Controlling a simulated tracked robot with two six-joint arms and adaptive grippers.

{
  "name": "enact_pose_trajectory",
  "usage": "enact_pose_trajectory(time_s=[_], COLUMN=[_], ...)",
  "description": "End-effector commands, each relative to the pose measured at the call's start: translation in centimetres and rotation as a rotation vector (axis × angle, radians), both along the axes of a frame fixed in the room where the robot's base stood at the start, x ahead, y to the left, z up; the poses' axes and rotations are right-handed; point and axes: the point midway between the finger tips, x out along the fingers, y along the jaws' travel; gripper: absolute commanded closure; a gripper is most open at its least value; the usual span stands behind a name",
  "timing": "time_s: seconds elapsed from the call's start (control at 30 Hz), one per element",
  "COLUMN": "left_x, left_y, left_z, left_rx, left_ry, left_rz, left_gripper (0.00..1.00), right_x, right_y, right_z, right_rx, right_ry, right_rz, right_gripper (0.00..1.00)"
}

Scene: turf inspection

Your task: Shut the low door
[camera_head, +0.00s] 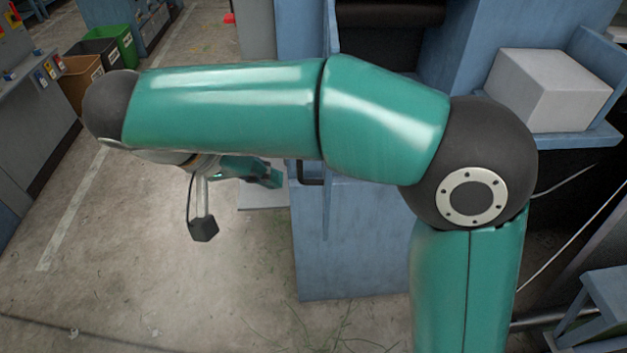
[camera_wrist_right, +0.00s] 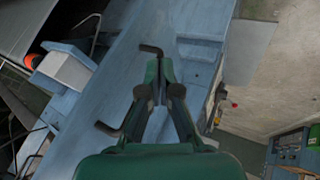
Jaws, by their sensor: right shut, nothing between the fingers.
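A blue cabinet (camera_head: 365,250) stands behind my right arm in the head view. A narrow upright blue panel, seen nearly edge-on, carries a black handle (camera_head: 312,182); it may be the low door, but my arm hides much of it. In the right wrist view a long blue panel (camera_wrist_right: 120,85) runs diagonally, with a black bar handle (camera_wrist_right: 151,50) near the fingertips and another (camera_wrist_right: 106,129) lower down. My right gripper (camera_head: 272,178) is shut and empty, left of the panel; in the wrist view its fingertips (camera_wrist_right: 159,66) are just below the upper handle. Contact cannot be told.
A white box (camera_head: 548,88) sits on a blue shelf at the right. Green, black and brown bins (camera_head: 98,55) stand far left beside a grey counter (camera_head: 35,110). The concrete floor (camera_head: 150,265) left of the cabinet is clear. A blue stand (camera_head: 600,310) is at lower right.

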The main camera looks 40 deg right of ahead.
Motion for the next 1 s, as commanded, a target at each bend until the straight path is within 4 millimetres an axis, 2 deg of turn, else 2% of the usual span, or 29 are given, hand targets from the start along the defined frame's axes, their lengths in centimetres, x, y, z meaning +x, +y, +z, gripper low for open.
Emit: enact_pose_trajectory(time_s=[0.23, 0.5, 0.87, 0.9, 1.0], left_x=[0.0, 0.0, 0.0, -0.1, 0.0], left_y=[0.0, 0.0, 0.0, -0.2, 0.0], left_z=[0.3, 1.2, 1.2, 1.2, 1.2], left_rx=[0.0, 0.0, 0.0, -0.001, 0.0], left_ry=[0.0, 0.0, 0.0, 0.0, 0.0], left_rz=[0.0, 0.0, 0.0, -0.009, 0.0], left_gripper=[1.0, 1.0, 1.0, 1.0, 1.0], right_x=[0.1, -1.9, -2.2, -2.3, -2.2], right_y=[-3.1, -5.6, -6.0, -7.7, -6.4], right_z=[-4.1, -3.9, -4.0, -4.0, -4.0], right_rx=[-0.001, 0.001, 0.001, 0.002, 0.001], right_ry=[0.004, 0.0, 0.001, -0.001, 0.0], right_rz=[0.002, 0.005, 0.007, -0.004, 0.01], right_gripper=[1.0, 1.0, 1.0, 1.0, 1.0])
